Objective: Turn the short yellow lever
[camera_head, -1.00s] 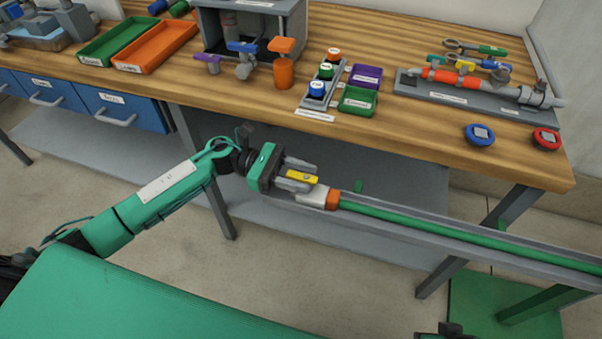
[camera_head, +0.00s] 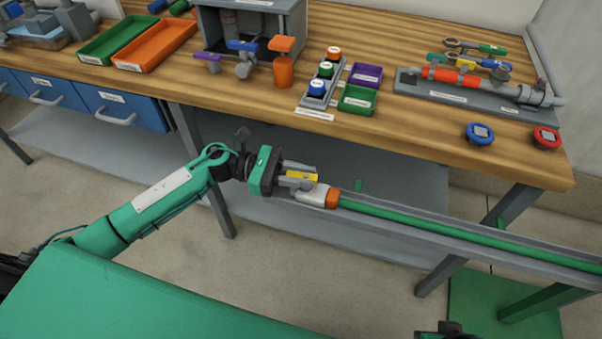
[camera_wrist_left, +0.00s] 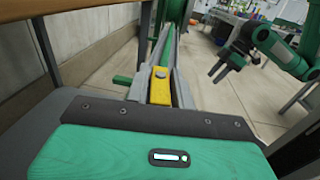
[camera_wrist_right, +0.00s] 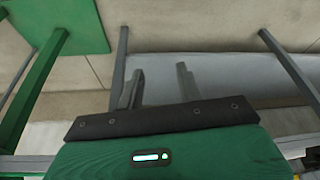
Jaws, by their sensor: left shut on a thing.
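The short yellow lever (camera_head: 304,177) sits on the pale valve body at the left end of a green pipe, in front of the bench. My left gripper (camera_head: 302,174) is shut on the lever, with a finger on either side of it. In the left wrist view the yellow lever (camera_wrist_left: 160,92) lies between the two grey fingers, its grey pivot towards the far end. My right gripper (camera_wrist_right: 160,88) is open and empty in its own wrist view, away from the lever. It also shows at the upper right of the left wrist view (camera_wrist_left: 220,71).
The green pipe (camera_head: 430,222) runs right along a grey rail. The wooden bench (camera_head: 420,135) stands behind, bearing trays, buttons, a pipe assembly (camera_head: 465,77) with smaller levers, and blue and red knobs. A grey lower shelf (camera_head: 300,228) lies behind the lever.

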